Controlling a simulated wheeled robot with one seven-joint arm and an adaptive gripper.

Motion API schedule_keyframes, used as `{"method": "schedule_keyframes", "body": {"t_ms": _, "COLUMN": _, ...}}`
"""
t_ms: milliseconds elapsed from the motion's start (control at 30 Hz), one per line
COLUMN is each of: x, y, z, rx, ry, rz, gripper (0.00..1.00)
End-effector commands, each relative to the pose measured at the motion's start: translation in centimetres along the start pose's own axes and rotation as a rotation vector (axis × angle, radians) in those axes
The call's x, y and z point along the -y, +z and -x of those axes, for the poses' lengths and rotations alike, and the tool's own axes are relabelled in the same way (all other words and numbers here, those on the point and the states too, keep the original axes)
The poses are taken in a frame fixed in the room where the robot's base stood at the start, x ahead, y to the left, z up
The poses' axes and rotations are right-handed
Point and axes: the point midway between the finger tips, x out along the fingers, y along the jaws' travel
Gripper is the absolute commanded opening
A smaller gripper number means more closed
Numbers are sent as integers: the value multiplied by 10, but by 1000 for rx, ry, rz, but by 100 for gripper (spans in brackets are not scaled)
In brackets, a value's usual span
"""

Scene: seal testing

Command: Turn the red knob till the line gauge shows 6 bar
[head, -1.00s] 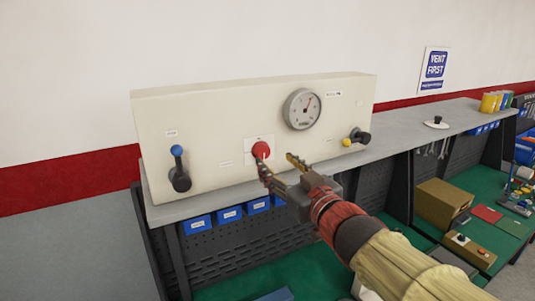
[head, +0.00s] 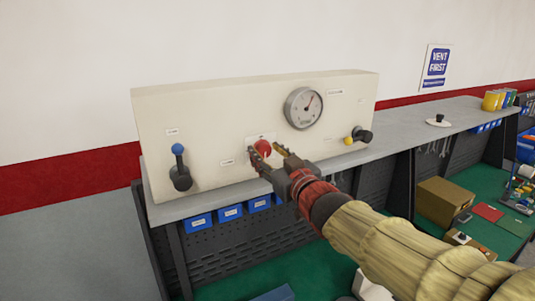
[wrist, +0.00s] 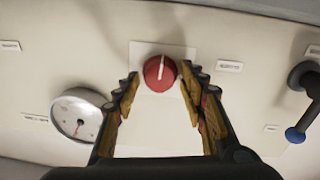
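The red knob (head: 263,147) sits on a white plate on the front of the cream panel (head: 220,115). In the wrist view the knob (wrist: 159,73) shows a white pointer line, close to upright in that picture. My gripper (head: 266,153) is open. In the wrist view its fingertips (wrist: 160,85) stand either side of the knob, with a gap visible on both sides. The line gauge (head: 304,108) is up and right of the knob in the head view; its needle points up and slightly right. The gauge also shows in the wrist view (wrist: 80,115). Its numbers are too small to read.
A blue-knobbed lever (head: 179,168) is at the panel's left and a yellow-and-black valve handle (head: 358,135) at its right. The panel stands on a grey shelf (head: 420,122). A "VENT FIRST" sign (head: 437,68) hangs on the wall. Blue bins (head: 230,213) sit below.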

Motion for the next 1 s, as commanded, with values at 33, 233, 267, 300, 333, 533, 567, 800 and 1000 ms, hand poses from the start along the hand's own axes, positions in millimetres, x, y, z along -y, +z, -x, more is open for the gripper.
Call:
{"method": "schedule_keyframes", "body": {"t_ms": 33, "x": 0, "y": 0, "z": 0, "rx": 0, "ry": 0, "rz": 0, "gripper": 37}}
{"method": "schedule_keyframes", "body": {"t_ms": 233, "x": 0, "y": 0, "z": 0, "rx": 0, "ry": 0, "rz": 0, "gripper": 26}}
{"method": "schedule_keyframes", "body": {"t_ms": 267, "x": 0, "y": 0, "z": 0, "rx": 0, "ry": 0, "rz": 0, "gripper": 24}}
{"method": "schedule_keyframes", "body": {"t_ms": 300, "x": 0, "y": 0, "z": 0, "rx": 0, "ry": 0, "rz": 0, "gripper": 22}}
{"method": "schedule_keyframes", "body": {"t_ms": 333, "x": 0, "y": 0, "z": 0, "rx": 0, "ry": 0, "rz": 0, "gripper": 20}}
{"method": "schedule_keyframes", "body": {"t_ms": 533, "x": 0, "y": 0, "z": 0, "rx": 0, "ry": 0, "rz": 0, "gripper": 9}}
{"method": "schedule_keyframes", "body": {"t_ms": 567, "x": 0, "y": 0, "z": 0, "rx": 0, "ry": 0, "rz": 0, "gripper": 7}}
{"method": "schedule_keyframes", "body": {"t_ms": 800, "x": 0, "y": 1, "z": 0, "rx": -4, "ry": 0, "rz": 33, "gripper": 5}}
{"method": "schedule_keyframes", "body": {"t_ms": 1000, "x": 0, "y": 0, "z": 0, "rx": -5, "ry": 0, "rz": 71, "gripper": 5}}
